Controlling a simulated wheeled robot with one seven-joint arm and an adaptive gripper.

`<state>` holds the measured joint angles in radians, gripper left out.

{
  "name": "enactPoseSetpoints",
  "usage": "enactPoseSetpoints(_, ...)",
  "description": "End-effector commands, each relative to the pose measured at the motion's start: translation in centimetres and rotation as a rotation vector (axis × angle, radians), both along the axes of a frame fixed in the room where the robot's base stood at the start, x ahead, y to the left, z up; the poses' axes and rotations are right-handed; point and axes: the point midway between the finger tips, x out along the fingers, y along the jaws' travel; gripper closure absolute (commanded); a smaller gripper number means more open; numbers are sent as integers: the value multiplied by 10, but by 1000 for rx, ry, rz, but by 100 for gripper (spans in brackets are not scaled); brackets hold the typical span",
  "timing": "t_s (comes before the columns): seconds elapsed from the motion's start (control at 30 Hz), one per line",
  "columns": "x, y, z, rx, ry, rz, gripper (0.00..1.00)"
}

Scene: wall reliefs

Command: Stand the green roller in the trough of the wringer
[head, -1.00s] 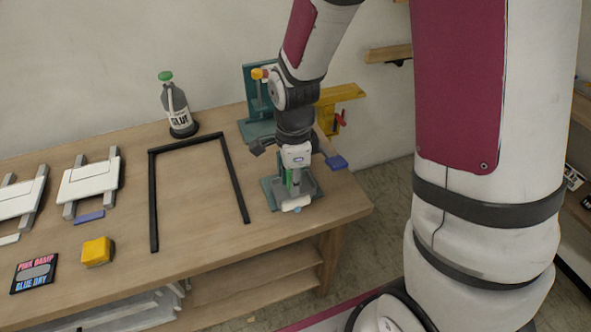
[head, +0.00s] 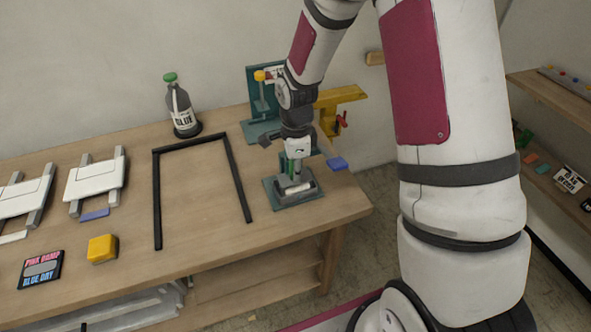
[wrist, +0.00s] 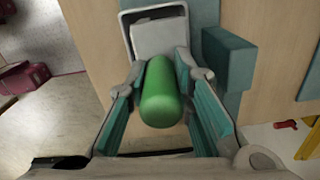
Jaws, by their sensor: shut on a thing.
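The green roller (wrist: 165,92) is between the two fingers of my gripper (wrist: 163,100), which is shut on it in the wrist view. In the head view only a sliver of green shows under my gripper (head: 295,168). The wringer (head: 281,203) has a teal base and a grey, tray-like body, with a pale bar at its front. It sits near the right end of the table, directly below my gripper. My gripper hides much of the trough, so I cannot tell whether the roller touches it.
A black frame (head: 157,205) lies left of the wringer. A glue bottle (head: 183,115) and a teal stand (head: 257,95) are behind. A yellow bracket (head: 340,97) is at the back right.

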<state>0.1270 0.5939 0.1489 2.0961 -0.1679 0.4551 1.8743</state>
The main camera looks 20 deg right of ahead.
Motion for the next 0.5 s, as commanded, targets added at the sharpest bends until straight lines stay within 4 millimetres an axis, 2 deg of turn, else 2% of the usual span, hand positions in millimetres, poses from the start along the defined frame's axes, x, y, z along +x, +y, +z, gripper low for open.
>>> enactPoseSetpoints(0.37, 0, 0, -10, 0, 2, 0, 100)
enactPoseSetpoints(0.4, -1, 0, -10, 0, 2, 0, 74)
enactPoseSetpoints(0.47, -1, 0, -10, 1, 4, -1, 61)
enactPoseSetpoints(0.5, -1, 0, -11, 0, 4, -1, 59)
